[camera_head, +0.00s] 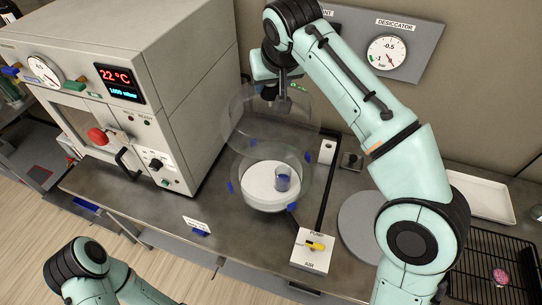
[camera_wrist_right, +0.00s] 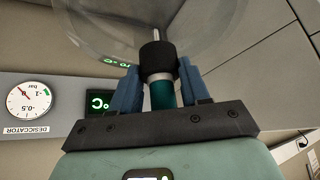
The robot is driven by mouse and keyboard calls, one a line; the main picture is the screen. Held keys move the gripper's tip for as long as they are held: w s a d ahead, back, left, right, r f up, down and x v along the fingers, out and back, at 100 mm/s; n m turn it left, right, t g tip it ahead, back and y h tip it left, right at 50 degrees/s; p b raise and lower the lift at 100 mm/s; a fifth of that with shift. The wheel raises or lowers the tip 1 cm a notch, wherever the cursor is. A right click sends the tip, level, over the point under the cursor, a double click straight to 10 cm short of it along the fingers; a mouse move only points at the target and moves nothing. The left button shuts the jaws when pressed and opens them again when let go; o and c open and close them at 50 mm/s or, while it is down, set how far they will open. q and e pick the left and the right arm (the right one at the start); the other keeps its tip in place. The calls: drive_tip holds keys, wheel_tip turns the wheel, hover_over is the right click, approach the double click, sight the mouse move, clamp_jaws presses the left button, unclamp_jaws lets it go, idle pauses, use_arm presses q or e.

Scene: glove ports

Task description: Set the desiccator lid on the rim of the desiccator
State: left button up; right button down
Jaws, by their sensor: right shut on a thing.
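The clear glass desiccator (camera_head: 236,172) stands on the steel bench in the head view. A white plate inside it bears a small beaker with blue contents (camera_head: 283,180). The transparent domed desiccator lid (camera_head: 245,110) is over the desiccator, seemingly level. Glass overlaps glass, so I cannot tell whether the lid touches the rim. My right gripper (camera_head: 271,100) is above the lid, shut on its dark knob. The right wrist view shows the knob (camera_wrist_right: 157,60) between the blue fingers of the gripper (camera_wrist_right: 160,88), with the lid's glass beyond. My left gripper is out of view; only its arm shows at lower left.
A grey oven-like cabinet (camera_head: 140,60) stands close at left. A round grey disc (camera_head: 355,225), a white tray (camera_head: 485,195) and a black rack (camera_head: 490,265) lie further right.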

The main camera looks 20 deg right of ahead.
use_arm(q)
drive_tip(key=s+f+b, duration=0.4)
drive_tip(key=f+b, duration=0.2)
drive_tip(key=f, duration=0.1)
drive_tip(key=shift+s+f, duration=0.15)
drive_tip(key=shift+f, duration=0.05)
use_arm(e)
wheel_tip(320, 180, down, 19)
drive_tip(key=shift+s+f, duration=0.2)
drive_tip(key=shift+f, duration=0.1)
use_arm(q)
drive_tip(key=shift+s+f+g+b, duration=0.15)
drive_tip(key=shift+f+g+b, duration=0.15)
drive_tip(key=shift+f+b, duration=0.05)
use_arm(e)
drive_tip(key=shift+f, duration=0.4)
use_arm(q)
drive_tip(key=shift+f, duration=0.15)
use_arm(e)
drive_tip(key=shift+f, duration=0.15)
drive_tip(key=c, duration=0.5)
unclamp_jaws()
drive_tip(key=shift+c, duration=0.2)
